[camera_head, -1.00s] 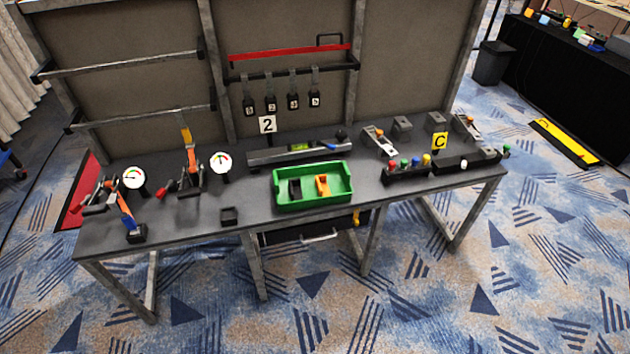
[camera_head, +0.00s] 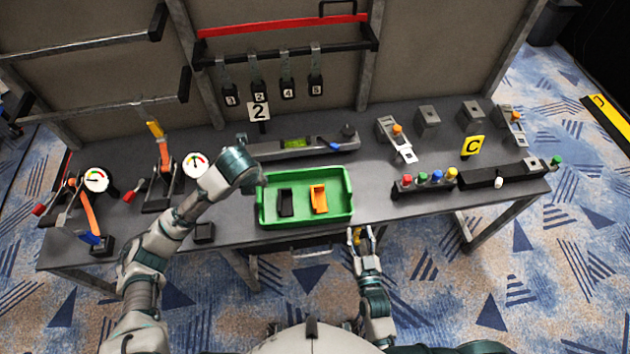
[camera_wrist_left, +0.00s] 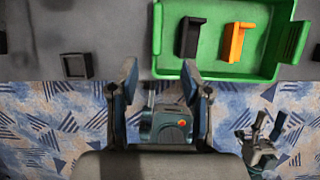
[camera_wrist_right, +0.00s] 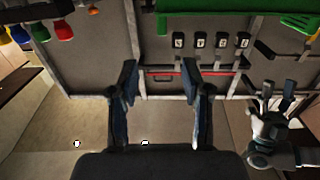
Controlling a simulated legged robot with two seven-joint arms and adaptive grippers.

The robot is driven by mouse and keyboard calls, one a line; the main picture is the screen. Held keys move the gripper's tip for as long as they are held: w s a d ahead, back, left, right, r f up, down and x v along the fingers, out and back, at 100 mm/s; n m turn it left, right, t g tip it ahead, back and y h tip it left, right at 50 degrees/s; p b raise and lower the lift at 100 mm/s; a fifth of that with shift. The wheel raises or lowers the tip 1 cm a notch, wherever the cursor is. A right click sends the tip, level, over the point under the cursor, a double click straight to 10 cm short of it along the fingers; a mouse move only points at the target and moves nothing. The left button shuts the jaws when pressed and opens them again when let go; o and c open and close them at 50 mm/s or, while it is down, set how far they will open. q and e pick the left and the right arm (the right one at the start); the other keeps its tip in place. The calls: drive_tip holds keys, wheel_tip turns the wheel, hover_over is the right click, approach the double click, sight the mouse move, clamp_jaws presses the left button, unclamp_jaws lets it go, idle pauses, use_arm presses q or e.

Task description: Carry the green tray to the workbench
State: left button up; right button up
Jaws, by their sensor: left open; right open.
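The green tray (camera_head: 308,219) sits on the dark workbench (camera_head: 375,190), near its front edge. A black block (camera_head: 286,202) and an orange block (camera_head: 319,199) lie inside it. My left gripper (camera_head: 262,178) is at the tray's left side, its fingers mostly hidden by the hand. In the left wrist view its open fingers (camera_wrist_left: 160,75) lie either side of the line of the tray's left wall (camera_wrist_left: 157,28); contact cannot be told. My right gripper (camera_head: 360,238) is open and empty below the tray's front right corner. The tray also shows in the right wrist view (camera_wrist_right: 230,26).
A level-like tool (camera_head: 295,146) lies behind the tray. A row of coloured knobs (camera_head: 425,184) stands to its right. A small black box (camera_head: 204,233) and dial gauges (camera_head: 196,165) are to the left. Numbered tags (camera_head: 288,87) hang from the back panel.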

use_arm(q)
approach(259, 191)
drive_tip(key=x, duration=0.6)
drive_tip(key=shift+w+d+f, duration=0.1)
drive_tip(key=shift+d+f, duration=0.1)
drive_tip(key=shift+f, duration=0.15)
use_arm(e)
approach(349, 185)
drive_tip(key=w, duration=0.3)
drive_tip(key=shift+w+f, duration=0.35)
drive_tip(key=shift+w, duration=0.05)
use_arm(q)
drive_tip(key=x, duration=0.6)
drive_tip(key=shift+a+r, duration=0.1)
drive_tip(key=shift+a, duration=0.3)
use_arm(e)
drive_tip(key=w, duration=0.2)
drive_tip(key=w+a, duration=0.1)
drive_tip(key=w, duration=0.2)
drive_tip(key=shift+w+a, duration=0.15)
drive_tip(key=shift+w, duration=0.2)
use_arm(q)
drive_tip(key=shift+w, duration=0.15)
use_arm(e)
drive_tip(key=shift+w, duration=0.2)
use_arm(q)
drive_tip(key=shift+d+f, duration=0.2)
drive_tip(key=shift+d, duration=0.05)
use_arm(e)
drive_tip(key=shift+d, duration=0.25)
